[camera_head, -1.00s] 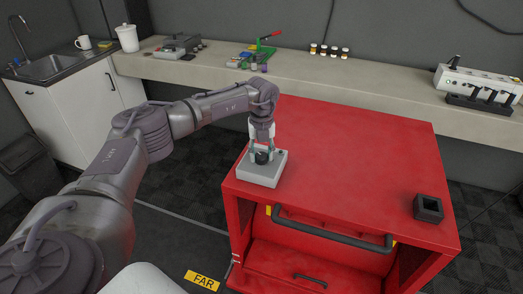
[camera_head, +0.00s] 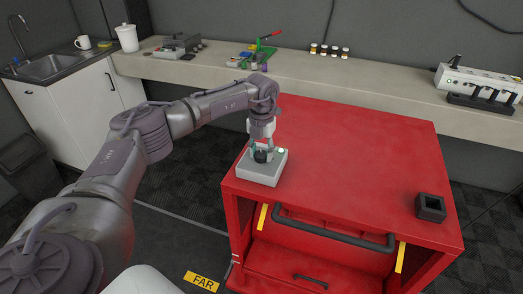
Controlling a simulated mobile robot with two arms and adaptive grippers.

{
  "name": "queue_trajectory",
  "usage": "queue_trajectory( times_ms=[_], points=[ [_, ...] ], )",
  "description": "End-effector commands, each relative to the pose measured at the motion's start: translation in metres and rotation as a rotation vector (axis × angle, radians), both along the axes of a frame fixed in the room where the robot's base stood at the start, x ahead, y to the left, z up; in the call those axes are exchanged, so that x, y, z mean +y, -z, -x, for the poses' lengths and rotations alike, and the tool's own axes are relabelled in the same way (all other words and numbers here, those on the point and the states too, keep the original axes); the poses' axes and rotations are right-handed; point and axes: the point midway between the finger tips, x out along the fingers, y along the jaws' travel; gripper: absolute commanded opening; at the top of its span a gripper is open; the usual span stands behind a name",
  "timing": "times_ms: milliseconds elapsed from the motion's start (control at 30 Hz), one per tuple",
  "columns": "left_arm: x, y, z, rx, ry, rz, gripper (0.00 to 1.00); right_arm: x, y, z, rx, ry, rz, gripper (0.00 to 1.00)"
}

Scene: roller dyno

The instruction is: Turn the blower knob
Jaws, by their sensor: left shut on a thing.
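The blower knob (camera_head: 261,156) is a small black knob on top of a light grey box (camera_head: 258,175). The box sits at the left front corner of the red cabinet top. My left gripper (camera_head: 261,152) points down from above with its fingers around the knob, shut on it. The fingers partly cover the knob, so its pointer cannot be made out. A small light spot (camera_head: 281,150) on the box's right rear corner looks bright white. My right gripper is not in view.
The red cabinet top (camera_head: 350,150) is mostly clear, with a black square holder (camera_head: 430,207) at its right. A black handle (camera_head: 335,228) runs along its front.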

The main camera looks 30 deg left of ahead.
Motion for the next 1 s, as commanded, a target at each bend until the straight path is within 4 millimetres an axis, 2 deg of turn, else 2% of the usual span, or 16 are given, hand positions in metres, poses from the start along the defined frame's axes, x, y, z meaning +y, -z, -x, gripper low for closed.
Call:
queue_trajectory(
  times_ms=[600,1000],
  points=[
    [0.001,-0.001,-0.001,-0.005,0.575,0.0,0.08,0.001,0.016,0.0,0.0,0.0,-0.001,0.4],
    [0.001,-0.002,-0.002,-0.007,0.824,0.0,0.08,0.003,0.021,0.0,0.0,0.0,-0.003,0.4]
  ],
)
